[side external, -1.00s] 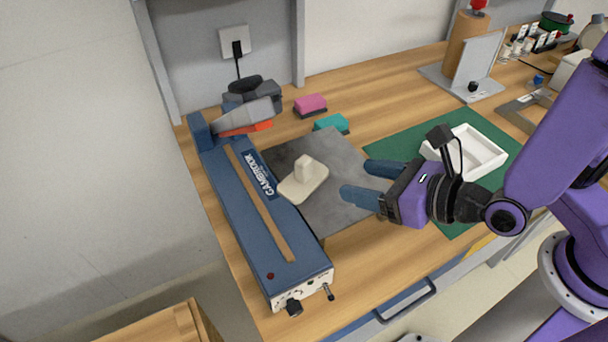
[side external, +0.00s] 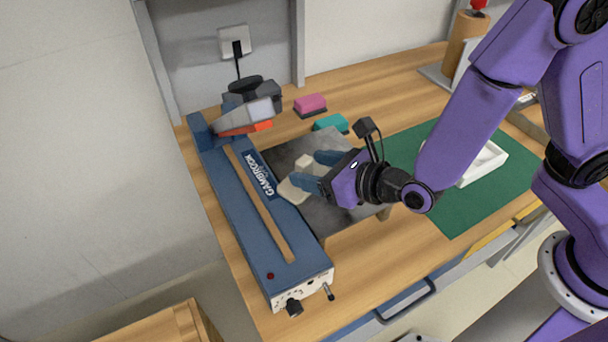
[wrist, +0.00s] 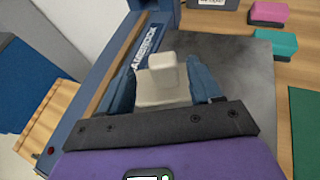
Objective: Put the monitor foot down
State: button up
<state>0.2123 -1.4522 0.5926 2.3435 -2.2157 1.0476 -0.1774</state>
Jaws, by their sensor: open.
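The cream monitor foot (side external: 291,192), a flat base with an upright block, sits on the grey plate (side external: 325,220) beside the blue long machine. My gripper (side external: 314,171) is open, its two blue fingers on either side of the foot's block. In the wrist view, the foot (wrist: 161,82) stands between the open fingers (wrist: 163,90), with a gap visible at the upright block. The fingers and the purple gripper body hide part of the foot's base. Whether the fingers touch the base I cannot tell.
The blue machine (side external: 238,195) marked GAMBROOK borders the plate on the left. A pink block (side external: 310,103) and a teal block (side external: 331,122) lie behind the plate. A white tray (side external: 486,163) rests on the green mat (side external: 445,205) at right, partly hidden by my arm.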

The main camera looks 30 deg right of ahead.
aim_at(299, 161)
jog(key=x, duration=0.5)
jog(key=shift+w+d+r, duration=0.15)
jog(key=shift+d+r, duration=0.05)
jog(key=shift+r, duration=0.1)
jog(key=shift+c, duration=0.3)
grip_shut()
jog(key=shift+r, duration=0.1)
